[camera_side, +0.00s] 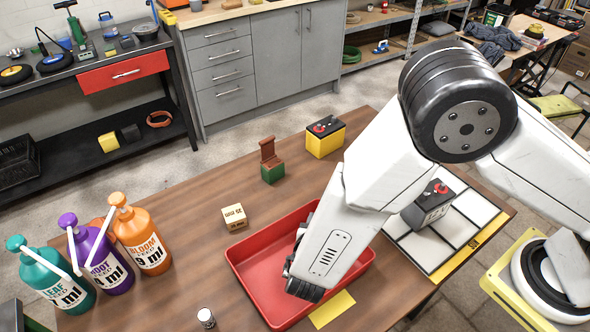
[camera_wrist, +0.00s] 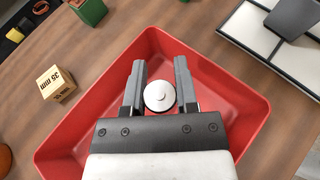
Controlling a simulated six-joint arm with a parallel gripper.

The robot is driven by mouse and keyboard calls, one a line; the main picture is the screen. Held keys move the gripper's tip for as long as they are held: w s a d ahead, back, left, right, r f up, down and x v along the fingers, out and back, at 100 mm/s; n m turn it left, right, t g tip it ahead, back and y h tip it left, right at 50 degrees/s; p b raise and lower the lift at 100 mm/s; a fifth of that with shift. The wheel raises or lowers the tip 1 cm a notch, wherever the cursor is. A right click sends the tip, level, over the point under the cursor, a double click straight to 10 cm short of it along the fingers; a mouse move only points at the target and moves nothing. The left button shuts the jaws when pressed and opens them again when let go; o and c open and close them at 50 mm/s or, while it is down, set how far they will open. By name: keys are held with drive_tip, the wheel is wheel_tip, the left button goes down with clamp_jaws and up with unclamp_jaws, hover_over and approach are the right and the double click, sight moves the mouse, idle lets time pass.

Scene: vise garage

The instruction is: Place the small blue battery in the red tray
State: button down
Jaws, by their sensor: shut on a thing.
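The red tray (camera_side: 247,272) lies on the brown table, and its red floor and walls also fill much of the wrist view (camera_wrist: 222,88). My gripper (camera_wrist: 160,66) is over the inside of the tray. Its two dark fingers are shut on a round, white-topped thing (camera_wrist: 159,96), seen from its end. Its side is hidden, so I cannot tell its colour or whether it touches the tray floor. In the side view my wrist hides the fingertips and the held thing. No blue battery shows clearly in either view.
A 35 mm wooden cube (camera_side: 234,217) is left of the tray. A green block (camera_side: 272,172) and a yellow-black battery (camera_side: 325,138) stand behind. A dark battery (camera_side: 428,206) stands on a tiled board at right. Spray bottles (camera_side: 146,240) and a small cylinder (camera_side: 206,317) are at left.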

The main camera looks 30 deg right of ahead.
drive_tip(key=shift+f, duration=2.25)
drive_tip(key=shift+f, duration=0.1)
drive_tip(key=shift+f, duration=1.65)
drive_tip(key=shift+f, duration=0.15)
drive_tip(key=shift+c, duration=1.9)
unclamp_jaws()
